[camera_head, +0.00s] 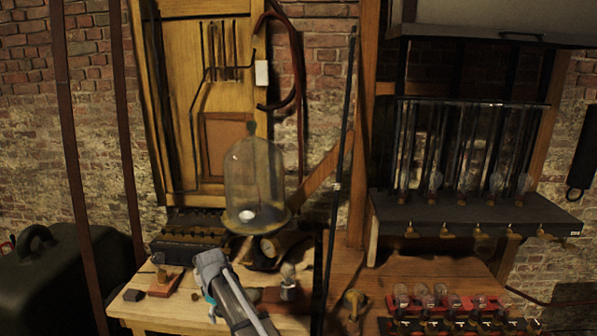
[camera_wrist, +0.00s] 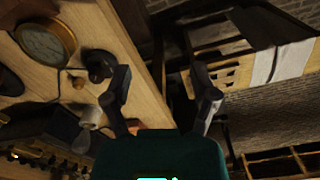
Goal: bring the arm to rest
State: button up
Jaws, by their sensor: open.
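My gripper (camera_wrist: 162,88) shows in the wrist view with its two dark fingers spread wide apart. Nothing is between the fingertips, and no object is held. Behind the gap I see a table edge and a dark space. In the head view my grey arm (camera_head: 232,296) reaches up from the bottom edge over the front of the wooden bench (camera_head: 150,308). I cannot make out the fingers there.
A glass bell jar (camera_head: 253,170) stands behind the arm. Small bulbs and fittings lie on the bench. The wrist view shows a round brass gauge (camera_wrist: 45,42) and a dark knob (camera_wrist: 100,65).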

jog(key=s+d+f+m+b, duration=0.1)
jog(key=s+d+m, duration=0.2)
jog(key=d, duration=0.9)
jog(key=s+d+f+m+b, duration=0.15)
jog(key=d+m, duration=0.25)
jog(key=d, duration=0.7)
jog(key=s+d+m, duration=0.3)
jog(key=s+d, duration=0.3)
jog(key=d, duration=0.3)
jog(key=s+d+f+m+b, duration=0.1)
jog(key=s+d+m, duration=0.2)
jog(key=s+d, duration=0.3)
jog(key=d, duration=0.3)
jog(key=shift+s+f+m, duration=0.25)
jog(key=shift+f+m, duration=0.05)
jog(key=shift+m, duration=0.1)
